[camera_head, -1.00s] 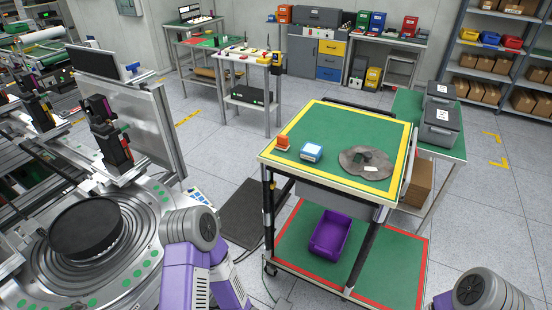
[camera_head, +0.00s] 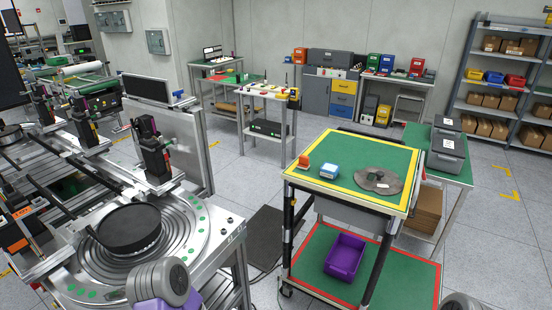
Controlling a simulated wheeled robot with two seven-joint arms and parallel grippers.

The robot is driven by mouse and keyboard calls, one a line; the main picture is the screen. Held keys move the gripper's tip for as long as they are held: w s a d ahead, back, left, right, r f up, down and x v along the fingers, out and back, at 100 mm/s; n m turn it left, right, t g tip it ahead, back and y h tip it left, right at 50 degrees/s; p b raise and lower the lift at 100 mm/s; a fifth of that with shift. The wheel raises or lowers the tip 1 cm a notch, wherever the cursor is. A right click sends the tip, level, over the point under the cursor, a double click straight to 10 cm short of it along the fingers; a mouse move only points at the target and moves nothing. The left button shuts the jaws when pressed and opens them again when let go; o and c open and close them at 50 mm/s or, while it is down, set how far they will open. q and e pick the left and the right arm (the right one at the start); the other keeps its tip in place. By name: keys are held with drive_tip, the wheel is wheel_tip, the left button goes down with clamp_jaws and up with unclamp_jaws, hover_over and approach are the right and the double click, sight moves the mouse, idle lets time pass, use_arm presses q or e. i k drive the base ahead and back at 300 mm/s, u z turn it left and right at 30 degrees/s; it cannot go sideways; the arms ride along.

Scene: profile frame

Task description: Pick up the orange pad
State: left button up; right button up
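The orange pad (camera_head: 304,162) is a small orange piece standing at the left edge of the green-topped cart (camera_head: 345,166) with a yellow border. A blue and white box (camera_head: 329,171) sits just to its right. A grey irregular disc-like piece (camera_head: 378,181) lies farther right on the same top. Grey and purple parts of my arms show at the bottom edge, well apart from the pad. Neither of my grippers' fingers is in the picture.
The cart's lower shelf holds a purple bin (camera_head: 345,256). A machine with a round black disc (camera_head: 130,228) fills the left. A green side table (camera_head: 461,170) with grey boxes stands right of the cart. Open floor lies at the far right.

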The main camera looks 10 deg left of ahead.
sight(304, 160)
drive_tip(key=u, duration=0.35)
drive_tip(key=i, duration=1.05)
drive_tip(key=z, duration=0.15)
